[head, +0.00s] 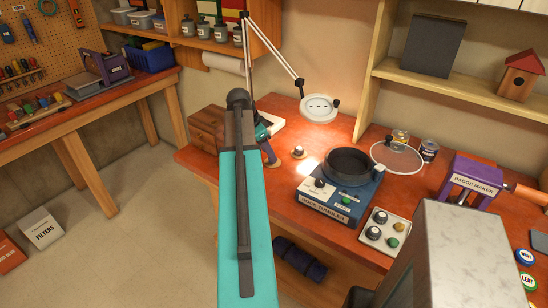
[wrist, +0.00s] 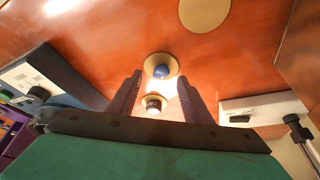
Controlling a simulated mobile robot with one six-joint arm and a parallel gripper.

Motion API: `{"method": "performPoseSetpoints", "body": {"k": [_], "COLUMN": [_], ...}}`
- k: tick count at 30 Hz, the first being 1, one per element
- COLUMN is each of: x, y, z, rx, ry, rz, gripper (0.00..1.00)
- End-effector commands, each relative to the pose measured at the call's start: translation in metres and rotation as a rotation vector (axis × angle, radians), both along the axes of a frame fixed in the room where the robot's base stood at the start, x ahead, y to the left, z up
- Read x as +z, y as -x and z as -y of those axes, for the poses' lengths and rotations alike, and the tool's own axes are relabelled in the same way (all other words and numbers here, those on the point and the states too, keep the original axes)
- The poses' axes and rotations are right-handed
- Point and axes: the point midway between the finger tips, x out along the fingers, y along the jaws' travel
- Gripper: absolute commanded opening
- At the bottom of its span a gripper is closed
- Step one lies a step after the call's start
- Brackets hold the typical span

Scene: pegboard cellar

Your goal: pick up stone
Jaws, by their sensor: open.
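A second, dark and whitish stone (wrist: 153,104) sits on another disc nearer my palm, between the fingers. My gripper (wrist: 160,76) is open, with one finger on each side and nothing held. In the head view, my gripper (head: 268,152) is mostly hidden behind my arm, low over the bench. One stone on a disc (head: 298,151) shows just right of it.
The rock tumbler (head: 325,208) with its dark drum stands right of the gripper. A wire-mesh sieve (head: 397,157), cans (head: 429,150) and a purple badge maker (head: 472,182) lie further right. A wooden drawer box (head: 205,128) and lamp (head: 319,107) stand behind.

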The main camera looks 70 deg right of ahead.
Motion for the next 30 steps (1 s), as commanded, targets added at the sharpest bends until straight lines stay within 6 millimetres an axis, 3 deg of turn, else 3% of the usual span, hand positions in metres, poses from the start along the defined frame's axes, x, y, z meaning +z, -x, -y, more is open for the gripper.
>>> {"method": "performPoseSetpoints", "body": {"k": [12,29,30], "x": [-0.027,-0.028,-0.028], "y": [0.007,0.007,0.007], "z": [0.008,0.008,0.008], "rx": [0.001,0.001,0.001], "ry": [-0.001,0.0,0.0], "rz": [0.0,0.0,0.0], "gripper": [0.45,0.45,0.42]}}
